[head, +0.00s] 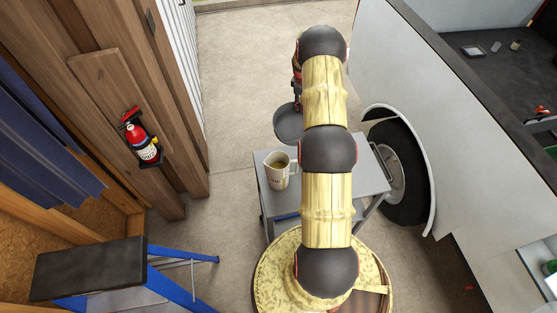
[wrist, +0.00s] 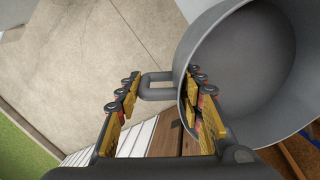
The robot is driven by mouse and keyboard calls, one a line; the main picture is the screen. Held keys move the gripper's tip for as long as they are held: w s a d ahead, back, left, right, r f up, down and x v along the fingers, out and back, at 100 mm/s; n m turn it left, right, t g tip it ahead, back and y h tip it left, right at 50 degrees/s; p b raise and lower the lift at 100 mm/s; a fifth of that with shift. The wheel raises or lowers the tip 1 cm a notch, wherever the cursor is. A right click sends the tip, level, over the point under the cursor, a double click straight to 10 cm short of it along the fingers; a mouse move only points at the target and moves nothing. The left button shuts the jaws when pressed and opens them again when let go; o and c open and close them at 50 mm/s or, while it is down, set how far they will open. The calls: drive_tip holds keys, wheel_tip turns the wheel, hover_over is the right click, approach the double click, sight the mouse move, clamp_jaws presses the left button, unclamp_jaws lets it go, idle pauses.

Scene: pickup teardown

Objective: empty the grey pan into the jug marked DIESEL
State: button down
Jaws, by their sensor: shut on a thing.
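The grey pan (head: 289,123) hangs in the air beyond the cart's far edge, partly hidden by my arm. In the wrist view the pan (wrist: 245,70) fills the right side, and its bare grey inside shows with no liquid visible there. My gripper (wrist: 160,84) is shut on the pan's loop handle (wrist: 157,93). A white jug (head: 279,172) with a handle on its right stands upright on the cart, nearer than the pan and apart from it. Its dark marking is too small to read.
The grey cart (head: 268,202) has bare top around the jug, partly covered by my arm. The pickup's white side (head: 425,110) and wheel (head: 398,170) stand right. A fire extinguisher (head: 142,139) hangs on the left wall. A blue-framed step (head: 165,275) stands front left.

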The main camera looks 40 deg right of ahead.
drive_tip(key=shift+w+d+f+g+y+b, duration=0.15)
drive_tip(key=shift+d+f+y+b, duration=0.2)
drive_tip(key=shift+f+b, duration=0.35)
drive_tip(key=shift+w+d+f+g+y+b, duration=0.15)
drive_tip(key=shift+d+f+y+b, duration=0.25)
drive_tip(key=shift+f, duration=0.5)
drive_tip(key=shift+w+d+f+g+y+b, duration=0.15)
drive_tip(key=shift+f+y+b, duration=0.1)
drive_tip(key=shift+f+b, duration=0.5)
drive_tip(key=shift+r+p, duration=0.35)
drive_tip(key=shift+r, duration=2.15)
